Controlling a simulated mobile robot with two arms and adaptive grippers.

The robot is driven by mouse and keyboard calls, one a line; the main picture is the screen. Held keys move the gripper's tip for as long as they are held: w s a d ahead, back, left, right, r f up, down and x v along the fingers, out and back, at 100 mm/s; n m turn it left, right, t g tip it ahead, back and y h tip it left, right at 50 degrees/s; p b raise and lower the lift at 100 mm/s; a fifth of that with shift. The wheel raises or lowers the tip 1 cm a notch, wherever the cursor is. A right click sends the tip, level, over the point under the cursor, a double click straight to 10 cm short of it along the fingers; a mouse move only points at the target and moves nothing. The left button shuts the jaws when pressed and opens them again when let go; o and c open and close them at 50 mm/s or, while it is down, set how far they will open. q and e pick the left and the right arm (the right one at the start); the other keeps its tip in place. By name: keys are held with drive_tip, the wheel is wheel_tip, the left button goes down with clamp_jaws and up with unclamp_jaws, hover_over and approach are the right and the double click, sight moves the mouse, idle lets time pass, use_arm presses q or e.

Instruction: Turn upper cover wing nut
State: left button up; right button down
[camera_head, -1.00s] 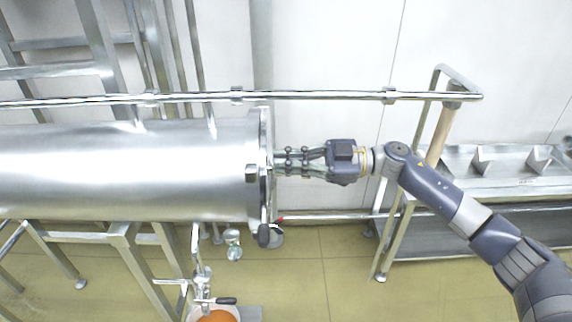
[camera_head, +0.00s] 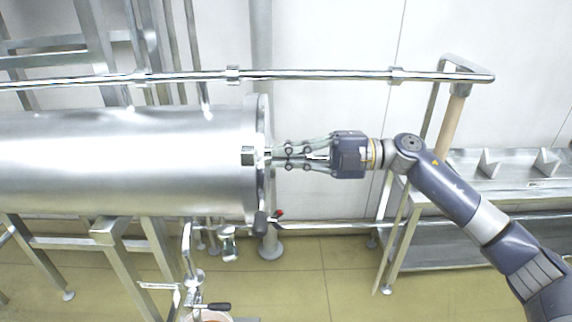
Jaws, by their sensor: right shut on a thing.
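A large shiny steel cylinder (camera_head: 130,165) lies horizontally at the left, with a flat round cover (camera_head: 265,195) at its right end. My right gripper (camera_head: 274,158) comes in from the right, level with the upper half of the cover. Its fingers converge at the cover's edge and are shut on the upper cover wing nut, which is mostly hidden between the fingertips. A square metal clamp block (camera_head: 248,156) shows just left of the fingertips. My left gripper is not in view.
A steel rail (camera_head: 320,76) runs across behind the cylinder. A steel bench (camera_head: 470,235) stands at the right behind my arm. Valve piping with a black lever (camera_head: 218,307) is below the cylinder. The tiled floor (camera_head: 325,275) below the gripper is mostly clear.

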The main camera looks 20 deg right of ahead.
drive_tip(key=shift+f+n+b, duration=0.25)
drive_tip(key=shift+n+b, duration=0.65)
drive_tip(key=shift+n, duration=0.05)
drive_tip(key=shift+f+n+b, duration=0.25)
drive_tip(key=shift+n+b, duration=0.6)
drive_tip(key=shift+n, duration=0.1)
drive_tip(key=c, duration=1.8)
unclamp_jaws()
drive_tip(key=v, duration=1.2)
